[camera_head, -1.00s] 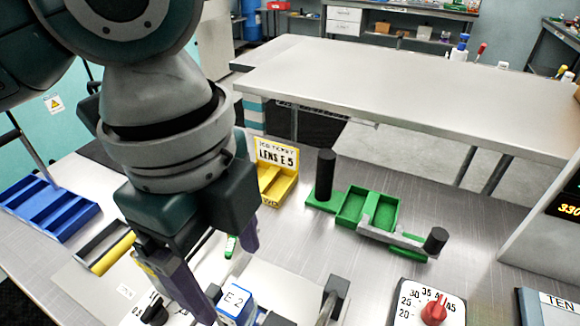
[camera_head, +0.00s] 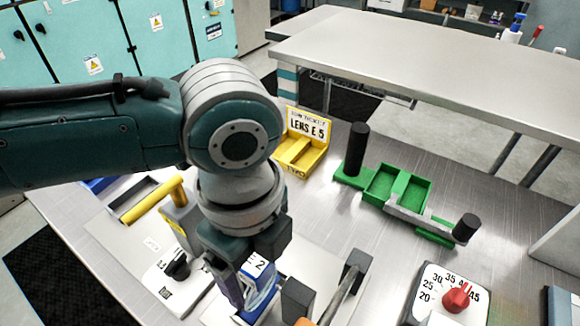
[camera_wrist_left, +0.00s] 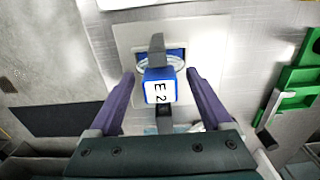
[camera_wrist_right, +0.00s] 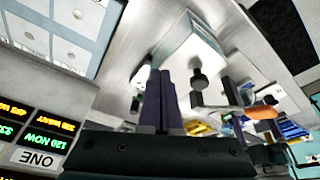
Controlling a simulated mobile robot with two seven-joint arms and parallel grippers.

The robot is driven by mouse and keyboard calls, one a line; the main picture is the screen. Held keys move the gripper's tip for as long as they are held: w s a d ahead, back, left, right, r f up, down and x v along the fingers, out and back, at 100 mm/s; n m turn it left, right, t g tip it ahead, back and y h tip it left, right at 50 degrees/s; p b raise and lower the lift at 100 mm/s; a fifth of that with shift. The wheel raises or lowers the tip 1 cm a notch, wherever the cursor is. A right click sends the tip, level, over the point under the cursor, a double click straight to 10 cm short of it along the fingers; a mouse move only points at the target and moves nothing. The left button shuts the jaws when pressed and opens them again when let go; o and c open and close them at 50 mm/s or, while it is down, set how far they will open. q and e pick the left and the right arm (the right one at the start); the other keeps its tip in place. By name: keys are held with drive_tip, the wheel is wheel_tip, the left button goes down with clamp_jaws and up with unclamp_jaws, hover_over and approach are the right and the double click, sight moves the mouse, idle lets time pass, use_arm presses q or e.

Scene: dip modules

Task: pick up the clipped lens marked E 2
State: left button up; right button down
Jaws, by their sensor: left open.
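The clipped lens marked E 2 (camera_head: 258,268) is a blue block with a white label, on a pale plate on the table. In the left wrist view the lens (camera_wrist_left: 159,92) shows its label between my fingers, with a clear ring and a grey clip piece beyond it. My left gripper (camera_wrist_left: 159,74) is open, one purple finger on each side of the lens, with gaps between. In the head view my left wrist hides part of the lens. My right gripper (camera_wrist_right: 160,75) has its purple fingers together, with nothing seen between them, away from the lens.
A yellow holder (camera_head: 303,150) reading LENS E 5 stands behind. A green tray (camera_head: 382,183) with black posts is to the right. A dial with a red knob (camera_head: 457,297) is at front right. Dark blocks and a grey bar (camera_head: 343,290) stand close right of the lens.

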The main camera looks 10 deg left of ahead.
use_arm(q)
drive_tip(key=shift+c, duration=0.2)
clamp_jaws()
idle(0.4)
